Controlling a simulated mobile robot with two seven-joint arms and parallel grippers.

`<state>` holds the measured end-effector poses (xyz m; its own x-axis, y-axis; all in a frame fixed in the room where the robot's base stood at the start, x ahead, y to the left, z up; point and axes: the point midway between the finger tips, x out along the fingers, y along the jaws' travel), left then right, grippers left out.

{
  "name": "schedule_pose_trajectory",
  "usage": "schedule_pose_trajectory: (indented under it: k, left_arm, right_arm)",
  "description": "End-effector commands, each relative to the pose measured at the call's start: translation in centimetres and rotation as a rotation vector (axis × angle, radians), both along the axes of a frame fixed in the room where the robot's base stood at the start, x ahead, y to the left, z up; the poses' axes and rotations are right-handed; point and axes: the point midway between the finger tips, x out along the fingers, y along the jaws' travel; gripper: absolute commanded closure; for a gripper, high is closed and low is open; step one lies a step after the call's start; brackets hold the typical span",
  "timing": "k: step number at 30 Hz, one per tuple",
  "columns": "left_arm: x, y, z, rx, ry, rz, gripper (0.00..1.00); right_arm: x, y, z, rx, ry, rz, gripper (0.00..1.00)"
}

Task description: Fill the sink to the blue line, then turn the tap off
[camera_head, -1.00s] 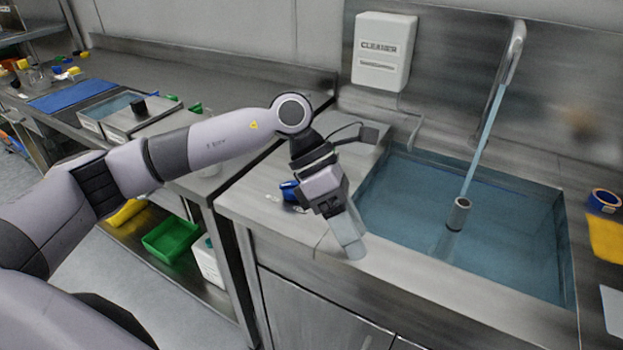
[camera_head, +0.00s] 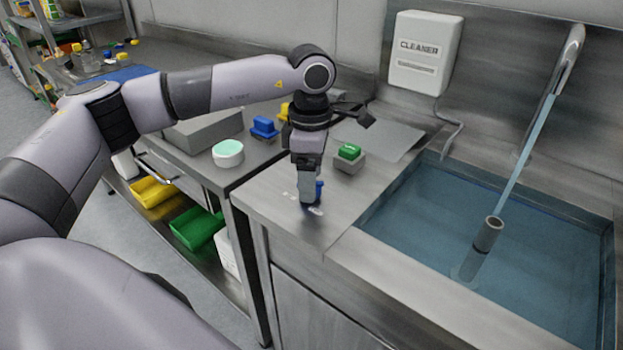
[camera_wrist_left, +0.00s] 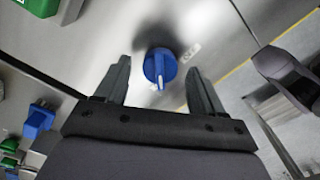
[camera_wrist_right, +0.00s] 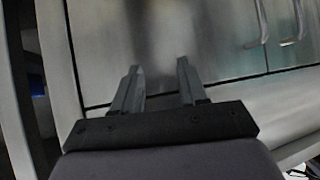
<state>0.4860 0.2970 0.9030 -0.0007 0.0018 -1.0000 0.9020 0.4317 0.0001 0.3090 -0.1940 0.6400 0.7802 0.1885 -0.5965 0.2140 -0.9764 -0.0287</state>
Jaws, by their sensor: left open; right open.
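The sink (camera_head: 400,240) at the right holds bluish water, and a stream (camera_head: 525,150) runs into it from the tap spout (camera_head: 568,60). A grey upright tube (camera_head: 488,233) stands in the water under the stream. I cannot make out a blue line on the sink wall. A blue knob (camera_wrist_left: 160,66) sits on the counter left of the sink; in the head view it (camera_head: 319,189) is partly hidden behind my left gripper (camera_head: 308,195). The left gripper is open, its fingers either side of the knob in the left wrist view, apart from it. My right gripper (camera_wrist_right: 160,82) is open and empty before cabinet doors.
A green knob on a grey block (camera_head: 349,158) stands near the sink's left edge. A blue-topped block (camera_head: 264,128) and a round mint-topped tub (camera_head: 228,153) are on the left bench. A cleaner box (camera_head: 425,52) hangs on the wall.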

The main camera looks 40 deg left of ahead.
Motion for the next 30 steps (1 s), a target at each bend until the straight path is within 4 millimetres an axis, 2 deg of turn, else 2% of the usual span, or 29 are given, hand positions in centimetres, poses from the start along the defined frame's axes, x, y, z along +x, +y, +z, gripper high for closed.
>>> schedule_pose_trajectory:
  k: [4,11,12,17,30]
  left_arm:
    - [-0.02,0.0,-1.0,0.0,0.0,0.0,0.31]
    - [-0.01,-0.02,-1.13,-0.001,0.0,0.0,0.31]
    - [-0.01,-0.02,-1.12,-0.001,0.0,0.0,0.35]
    - [-0.01,-0.03,-1.1,-0.002,-0.001,0.0,0.87]
    - [0.0,-0.07,-1.05,-0.003,-0.001,0.072,0.87]
  right_arm:
    - [-0.04,0.08,-0.01,0.003,0.001,-0.002,0.57]
    - [-0.09,0.17,-0.02,0.008,0.003,-0.006,0.57]
    - [-0.09,0.17,-0.02,0.008,0.003,-0.006,0.57]
    - [-0.09,0.15,0.0,0.007,0.003,-0.005,0.57]
    - [-0.1,0.02,0.03,0.003,0.002,-0.004,0.57]
